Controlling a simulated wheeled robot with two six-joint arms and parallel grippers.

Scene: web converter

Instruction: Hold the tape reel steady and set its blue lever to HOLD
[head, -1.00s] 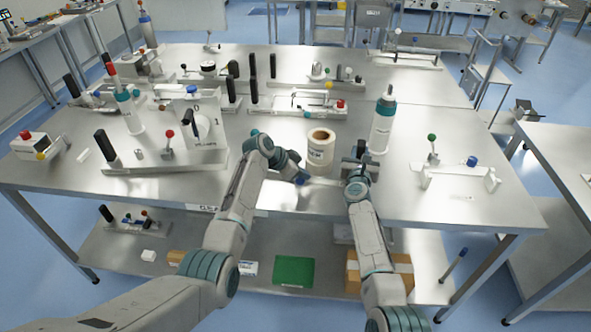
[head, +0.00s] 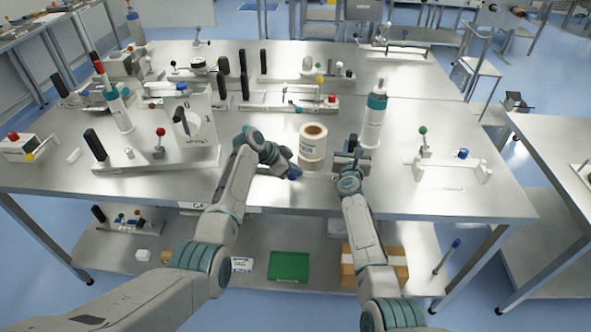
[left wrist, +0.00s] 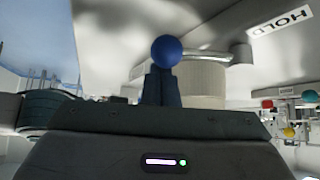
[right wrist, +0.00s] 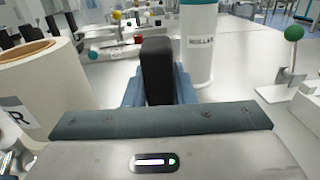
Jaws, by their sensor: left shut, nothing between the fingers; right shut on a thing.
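My right gripper (head: 349,160) is shut on a black upright handle (right wrist: 156,70) just right of the reel. My left gripper (head: 284,168) is shut and empty at the reel's front left. The lever's blue ball knob (left wrist: 167,50) is right at its fingertips; whether they touch I cannot tell. A HOLD label (left wrist: 281,20) appears upside down at the upper right of the left wrist view.
A white bottle with a teal collar (head: 373,118) stands close behind my right gripper. A bracket with green- and blue-knobbed parts (head: 450,166) is at the right. A dial panel on a base (head: 190,118) is at the left. Bare table lies in front of the bottle and bracket.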

